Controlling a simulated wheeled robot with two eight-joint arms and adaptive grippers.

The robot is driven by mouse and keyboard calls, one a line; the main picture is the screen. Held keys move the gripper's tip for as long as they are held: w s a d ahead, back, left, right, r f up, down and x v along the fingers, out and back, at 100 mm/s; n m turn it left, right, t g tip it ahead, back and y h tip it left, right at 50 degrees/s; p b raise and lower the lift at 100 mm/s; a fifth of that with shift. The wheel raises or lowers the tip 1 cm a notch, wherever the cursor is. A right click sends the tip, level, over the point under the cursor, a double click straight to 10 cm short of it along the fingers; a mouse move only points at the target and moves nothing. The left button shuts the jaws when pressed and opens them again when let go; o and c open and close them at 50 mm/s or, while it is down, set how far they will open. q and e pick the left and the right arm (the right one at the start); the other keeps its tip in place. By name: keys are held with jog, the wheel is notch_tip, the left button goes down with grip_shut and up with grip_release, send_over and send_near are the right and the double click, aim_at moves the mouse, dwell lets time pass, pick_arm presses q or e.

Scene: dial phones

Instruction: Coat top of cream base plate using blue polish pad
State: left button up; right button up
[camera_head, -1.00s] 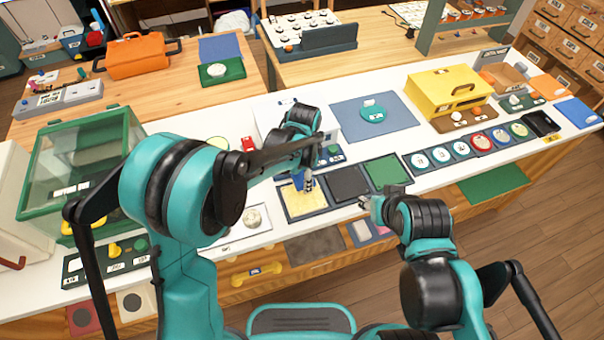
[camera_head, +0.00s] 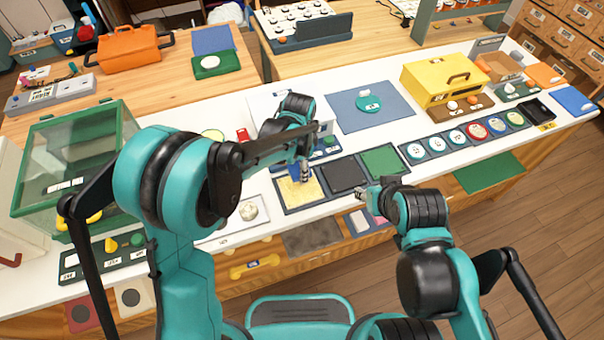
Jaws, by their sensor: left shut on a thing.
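My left gripper (camera_head: 304,168) points down over a cream square plate (camera_head: 309,192) set in a dark-rimmed tray on the white counter. It is shut on a small blue pad (camera_head: 295,172), which is partly hidden by the fingers. The pad is at the upper part of the cream square; I cannot tell whether it touches the surface. My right gripper (camera_head: 363,197) is near the counter's front edge, just in front of the black square. Its fingers are too small to tell whether they are open or shut.
A black square (camera_head: 344,175) and a green square (camera_head: 383,161) lie right of the cream one. A white panel with a round knob (camera_head: 249,211) lies to its left. A blue mat (camera_head: 392,104) is behind, and a yellow box (camera_head: 440,87) stands at the right.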

pick_arm(q)
jog(key=shift+w+a, duration=0.3)
jog(key=shift+w, duration=0.45)
jog(key=shift+s+d, duration=0.3)
jog(key=shift+s, duration=0.55)
jog(key=shift+s+d+r, duration=0.1)
jog(key=shift+s+d, duration=0.15)
jog(key=shift+s, duration=0.6)
jog(key=shift+s+d, duration=0.25)
jog(key=shift+s, duration=0.55)
jog(key=shift+r+p, duration=2.2)
jog(key=shift+r, duration=0.85)
notch_tip(320, 180, up, 3)
jog(key=shift+f+p, duration=0.1)
jog(key=shift+p, duration=0.95)
